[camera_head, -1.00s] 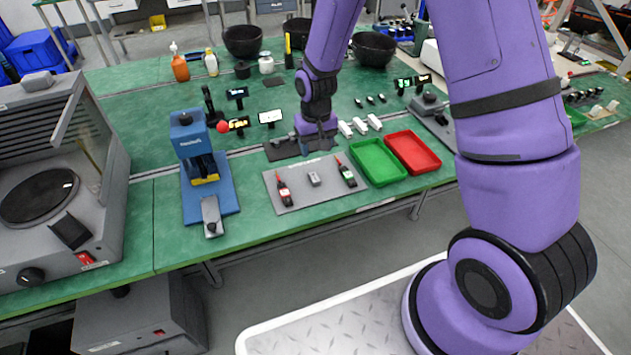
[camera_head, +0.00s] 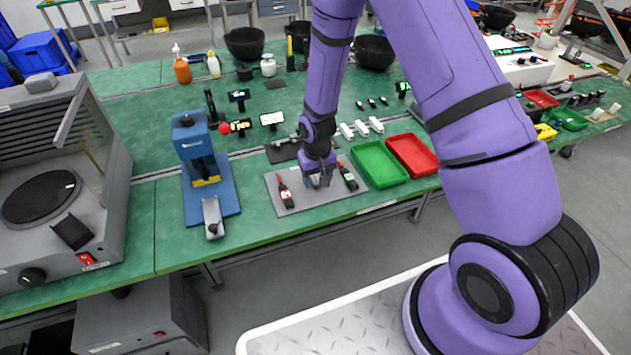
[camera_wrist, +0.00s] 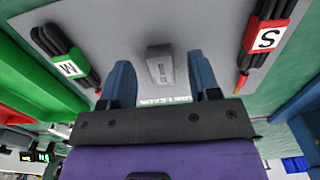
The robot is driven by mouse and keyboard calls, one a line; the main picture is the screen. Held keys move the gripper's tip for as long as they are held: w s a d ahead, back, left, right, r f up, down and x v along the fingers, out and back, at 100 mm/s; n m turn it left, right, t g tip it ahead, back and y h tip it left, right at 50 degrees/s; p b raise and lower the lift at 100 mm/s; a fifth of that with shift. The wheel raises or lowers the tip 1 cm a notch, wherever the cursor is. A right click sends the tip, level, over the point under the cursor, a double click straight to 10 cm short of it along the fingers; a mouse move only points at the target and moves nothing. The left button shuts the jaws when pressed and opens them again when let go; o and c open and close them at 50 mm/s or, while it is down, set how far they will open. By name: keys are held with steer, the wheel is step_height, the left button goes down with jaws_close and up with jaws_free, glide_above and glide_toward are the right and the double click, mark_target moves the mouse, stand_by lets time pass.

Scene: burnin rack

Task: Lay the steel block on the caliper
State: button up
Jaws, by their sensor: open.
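The small grey block (camera_wrist: 160,63) lies on the grey mat (camera_wrist: 110,18), between the two dark tools. In the wrist view it sits between and just beyond the two blue fingers of my open gripper (camera_wrist: 163,78), with nothing held. In the head view my gripper (camera_head: 318,180) is low over the mat's middle and mostly hides the block. I cannot tell for sure which thing is the caliper.
A green tray (camera_head: 378,163) and a red tray (camera_head: 413,154) stand right of the mat. A blue press (camera_head: 195,150) stands to its left. White pieces (camera_head: 361,128) and small displays (camera_head: 271,119) lie behind.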

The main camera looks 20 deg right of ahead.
steer(key=shift+f, duration=0.8)
jaws_close()
steer(key=shift+r, duration=0.15)
